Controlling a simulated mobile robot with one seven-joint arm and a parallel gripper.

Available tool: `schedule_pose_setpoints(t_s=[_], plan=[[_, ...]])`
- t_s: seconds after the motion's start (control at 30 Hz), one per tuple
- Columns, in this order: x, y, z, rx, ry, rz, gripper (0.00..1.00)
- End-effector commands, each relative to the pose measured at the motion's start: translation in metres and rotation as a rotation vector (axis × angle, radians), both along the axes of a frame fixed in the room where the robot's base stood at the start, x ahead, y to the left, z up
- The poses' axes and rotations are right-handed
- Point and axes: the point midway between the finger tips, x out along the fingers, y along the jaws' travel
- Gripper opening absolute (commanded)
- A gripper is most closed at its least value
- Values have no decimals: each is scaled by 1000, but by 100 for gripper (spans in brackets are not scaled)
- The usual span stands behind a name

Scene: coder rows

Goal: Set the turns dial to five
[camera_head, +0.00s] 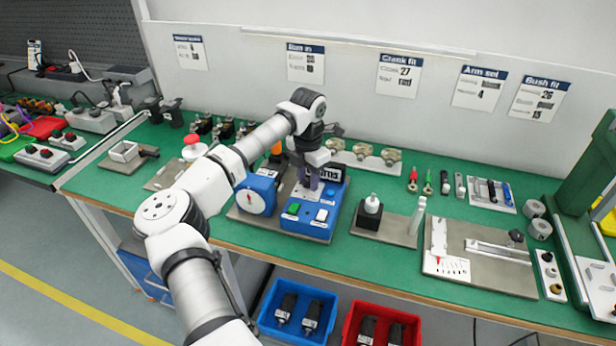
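A blue control box (310,225) stands on a grey baseplate in the middle of the bench. It has a green button (293,208) and a white button (321,215) on its front. A label, partly covered and ending in "rns" (329,173), shows at its back right. My gripper (308,184) points down at the back of this box, right at or just above its top. My gripper and wrist hide whatever knob or dial is there, so its setting cannot be read. Whether the fingers are apart or closed on something cannot be told. A white round gauge with a red pointer (254,200) stands to the left on a blue body.
A black block with a white knob (371,204) and an upright light post (418,214) stand to the right. A red-topped button (194,148) is to the left, behind my arm. Valve-like parts (363,155) sit behind. Blue (262,317) and red (349,319) bins are below the front edge.

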Motion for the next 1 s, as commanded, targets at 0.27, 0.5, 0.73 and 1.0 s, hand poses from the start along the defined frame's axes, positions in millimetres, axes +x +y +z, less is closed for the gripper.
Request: schedule_pose_setpoints(t_s=[0.27, 0.5, 0.73, 1.0], plan=[[0, 0, 0, -1, 1, 7, 11], [0, 0, -1, 1, 1, 88, 11], [0, 0, -2, 1, 0, 261, 11], [0, 0, -1, 1, -2, 517, 11]])
